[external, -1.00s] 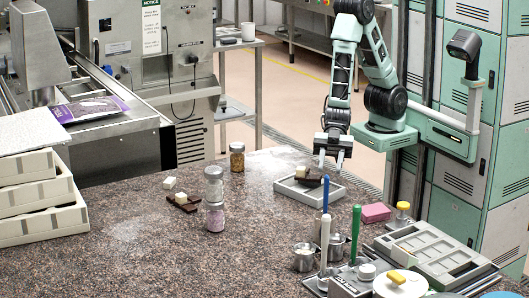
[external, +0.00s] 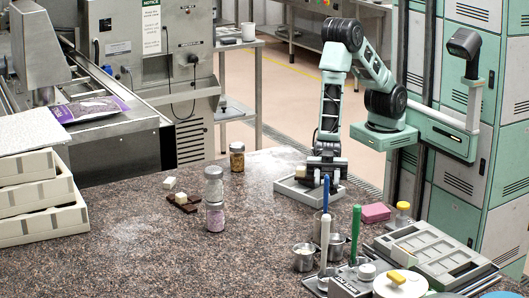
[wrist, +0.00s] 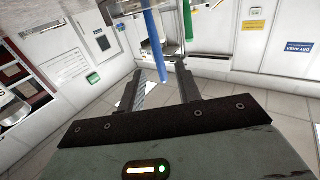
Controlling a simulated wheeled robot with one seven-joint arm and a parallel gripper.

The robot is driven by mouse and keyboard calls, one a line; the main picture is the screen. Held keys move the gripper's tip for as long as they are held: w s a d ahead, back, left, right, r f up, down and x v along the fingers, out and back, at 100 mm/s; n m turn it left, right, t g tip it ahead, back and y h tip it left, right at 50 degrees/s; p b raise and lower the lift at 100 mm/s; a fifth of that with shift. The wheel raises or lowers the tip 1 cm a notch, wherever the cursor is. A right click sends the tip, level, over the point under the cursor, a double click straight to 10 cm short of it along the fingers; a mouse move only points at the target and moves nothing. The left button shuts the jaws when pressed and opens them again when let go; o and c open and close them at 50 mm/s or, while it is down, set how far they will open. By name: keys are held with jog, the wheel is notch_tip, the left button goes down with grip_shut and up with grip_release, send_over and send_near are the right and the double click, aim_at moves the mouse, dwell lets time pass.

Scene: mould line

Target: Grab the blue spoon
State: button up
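The blue spoon (external: 326,193) stands upright, its blue handle up, among the utensils near the front of the counter. Its lower end is hidden in the external view. In the wrist view the blue spoon (wrist: 154,40) shows between the two spread fingers of my gripper (wrist: 161,75), with space on each side. The fingers are open and hold nothing. How far the handle is from the fingertips is hard to tell.
A green-handled utensil (external: 356,228) and a white-handled one (external: 325,235) stand close by; the green one (wrist: 188,20) is just right of the blue in the wrist view. A shallow tray (external: 290,187) lies under my gripper. Metal cups (external: 303,257) and a pink block (external: 376,212) are near.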

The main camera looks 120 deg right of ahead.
aim_at(326, 192)
jog(key=shift+p+x, duration=1.15)
jog(key=shift+x, duration=2.15)
grip_shut()
